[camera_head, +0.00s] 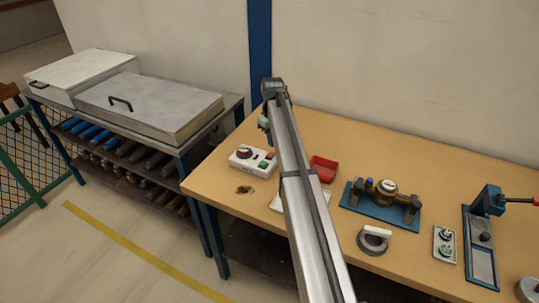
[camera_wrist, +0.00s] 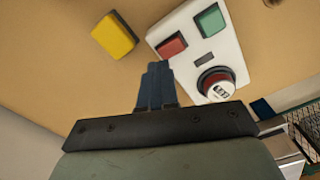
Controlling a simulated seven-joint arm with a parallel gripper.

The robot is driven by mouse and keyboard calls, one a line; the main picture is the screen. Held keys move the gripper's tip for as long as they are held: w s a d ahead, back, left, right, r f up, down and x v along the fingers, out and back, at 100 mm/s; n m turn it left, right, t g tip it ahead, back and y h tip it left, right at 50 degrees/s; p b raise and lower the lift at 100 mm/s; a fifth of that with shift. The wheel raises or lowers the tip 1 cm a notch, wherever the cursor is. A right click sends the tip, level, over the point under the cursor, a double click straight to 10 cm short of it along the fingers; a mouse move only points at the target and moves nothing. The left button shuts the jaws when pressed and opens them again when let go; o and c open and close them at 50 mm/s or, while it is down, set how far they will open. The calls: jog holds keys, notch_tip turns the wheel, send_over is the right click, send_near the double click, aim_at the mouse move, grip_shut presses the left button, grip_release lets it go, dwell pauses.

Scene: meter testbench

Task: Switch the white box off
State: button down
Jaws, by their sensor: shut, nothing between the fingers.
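The white box (camera_head: 241,164) lies on the tan workbench, left of my arm in the head view. In the wrist view the white box (camera_wrist: 233,52) shows a red button (camera_wrist: 171,45), a green button (camera_wrist: 210,20), a small dark window (camera_wrist: 205,59) and a round knob (camera_wrist: 217,84) with a red collar. My gripper (camera_wrist: 158,68) is shut and empty, its fingertips just below the red button in the picture, by the box's edge. I cannot tell whether they touch it. In the head view the fingers are mostly hidden by my arm.
A yellow block (camera_wrist: 114,36) lies beside the box. A red tray (camera_head: 323,170), a blue-based brass meter fixture (camera_head: 382,200), a grey ring-shaped part (camera_head: 374,240) and a small two-control box (camera_head: 444,243) stand to the right.

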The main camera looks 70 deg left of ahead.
jog(key=shift+r, duration=0.2)
jog(key=shift+r, duration=1.35)
